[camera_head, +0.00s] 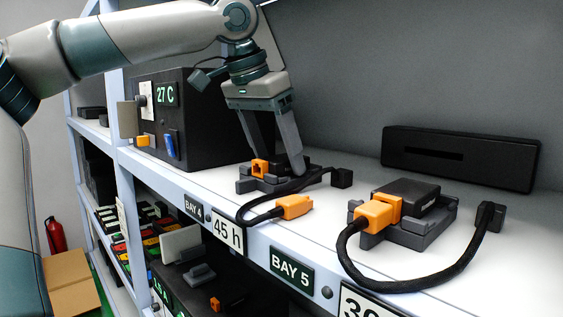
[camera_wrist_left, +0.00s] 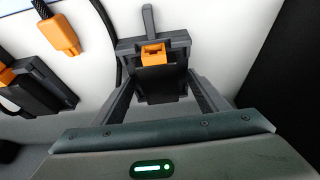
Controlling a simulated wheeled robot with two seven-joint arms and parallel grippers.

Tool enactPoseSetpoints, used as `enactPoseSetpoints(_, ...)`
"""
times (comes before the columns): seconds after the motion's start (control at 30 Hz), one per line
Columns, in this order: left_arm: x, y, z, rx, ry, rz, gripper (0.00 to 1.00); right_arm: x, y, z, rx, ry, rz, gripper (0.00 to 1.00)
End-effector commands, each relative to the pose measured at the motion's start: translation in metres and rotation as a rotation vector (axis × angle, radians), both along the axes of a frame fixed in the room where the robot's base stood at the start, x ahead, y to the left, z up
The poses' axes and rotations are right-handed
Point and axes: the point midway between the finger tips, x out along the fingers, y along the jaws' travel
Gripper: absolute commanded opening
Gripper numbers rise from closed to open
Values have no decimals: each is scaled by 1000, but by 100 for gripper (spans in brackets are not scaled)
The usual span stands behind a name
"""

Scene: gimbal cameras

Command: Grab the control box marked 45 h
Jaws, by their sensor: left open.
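The control box (camera_head: 284,170) behind the "45 h" label (camera_head: 228,232) is small and black with an orange socket (camera_head: 259,167). It sits in a dark grey holder (camera_head: 270,186) on the shelf. My left gripper (camera_head: 277,166) reaches down over it, open, one finger on each side. In the left wrist view the box (camera_wrist_left: 160,84) lies between the open fingers (camera_wrist_left: 165,96), its orange socket (camera_wrist_left: 152,53) facing away. I cannot tell whether the fingers touch it. An orange plug (camera_head: 294,207) on a black cable lies apart, in front of the holder. My right gripper is not in view.
A second black box (camera_head: 413,194) with an orange plug (camera_head: 379,210) in it sits in a holder to the right, its cable (camera_head: 400,287) looping over the shelf edge. A large black unit marked "27 C" (camera_head: 205,125) stands left. A slotted black panel (camera_head: 460,158) is behind.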

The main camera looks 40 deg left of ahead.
Motion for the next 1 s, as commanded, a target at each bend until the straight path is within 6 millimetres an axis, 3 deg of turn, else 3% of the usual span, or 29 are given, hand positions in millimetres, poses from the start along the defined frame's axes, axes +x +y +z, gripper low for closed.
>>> enactPoseSetpoints(0.33,0,0,0,0,0,0,67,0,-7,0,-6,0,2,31)
enactPoseSetpoints(0.53,0,0,0,0,0,0,22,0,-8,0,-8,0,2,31)
enactPoseSetpoints(0.57,0,0,0,0,0,0,19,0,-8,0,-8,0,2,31)
enactPoseSetpoints(1.0,0,0,8,0,-1,1,19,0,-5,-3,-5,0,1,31)
